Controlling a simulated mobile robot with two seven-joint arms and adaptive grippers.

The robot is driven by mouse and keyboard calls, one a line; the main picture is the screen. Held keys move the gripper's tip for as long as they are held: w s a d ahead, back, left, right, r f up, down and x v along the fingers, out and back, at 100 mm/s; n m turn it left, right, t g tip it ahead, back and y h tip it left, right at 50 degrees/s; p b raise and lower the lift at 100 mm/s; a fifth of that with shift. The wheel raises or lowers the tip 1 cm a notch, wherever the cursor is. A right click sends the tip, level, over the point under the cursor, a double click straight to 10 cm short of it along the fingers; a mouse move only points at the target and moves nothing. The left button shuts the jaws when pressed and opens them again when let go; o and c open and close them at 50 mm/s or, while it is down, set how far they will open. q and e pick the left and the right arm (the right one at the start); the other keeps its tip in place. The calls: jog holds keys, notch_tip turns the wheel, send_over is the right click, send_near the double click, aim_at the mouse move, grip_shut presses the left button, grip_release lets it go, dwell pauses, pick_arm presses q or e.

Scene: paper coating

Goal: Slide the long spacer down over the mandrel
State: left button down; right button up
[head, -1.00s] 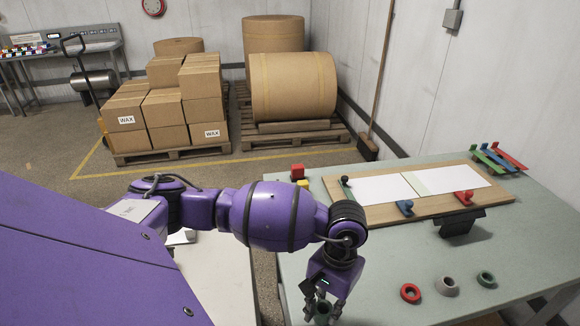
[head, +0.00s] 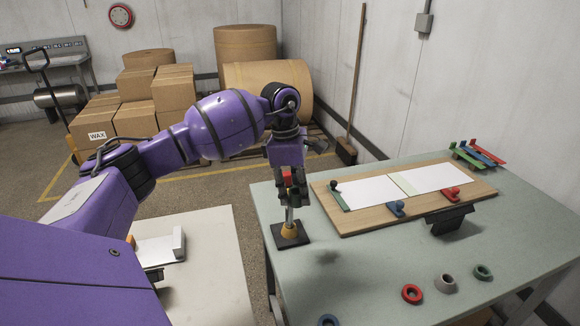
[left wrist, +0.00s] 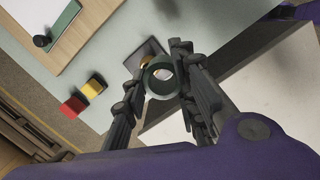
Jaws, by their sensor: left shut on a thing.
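My left gripper (head: 290,198) is above the stand, pointing down. In the left wrist view it is shut on a dark green tube, the long spacer (left wrist: 151,84), with its open bore facing the camera. The base plate (left wrist: 137,58) shows behind the tube there. Fingers hide most of the spacer in the head view; I cannot tell whether the rod is inside it.
A red block (left wrist: 73,107) and a yellow block (left wrist: 93,88) stand near the mandrel. A wooden board (head: 350,221) with white sheets and clamps lies to the right. Red (head: 411,293), grey (head: 446,284) and green (head: 483,272) rings lie at the front right.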

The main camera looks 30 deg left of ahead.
pick_arm(q)
jog(key=w+a+r+n, duration=0.2)
jog(key=a+r+n, duration=0.2)
jog(key=n, duration=0.1)
jog(key=shift+w+r+y, duration=0.3)
jog(key=shift+w+r, duration=0.05)
jog(key=shift+r, duration=0.05)
pick_arm(e)
jog(key=shift+w+a+f, duration=0.1)
pick_arm(q)
notch_tip(320, 180, down, 3)
jog(key=shift+r+b, duration=0.15)
jog(key=shift+b, duration=0.3)
jog(key=shift+f, duration=0.9)
jog(key=shift+f+b, duration=0.4)
jog(key=shift+f, duration=0.3)
pick_arm(e)
jog(key=shift+s+d+f, duration=0.2)
jog(key=shift+d+f, duration=0.15)
jog(key=shift+f, duration=0.2)
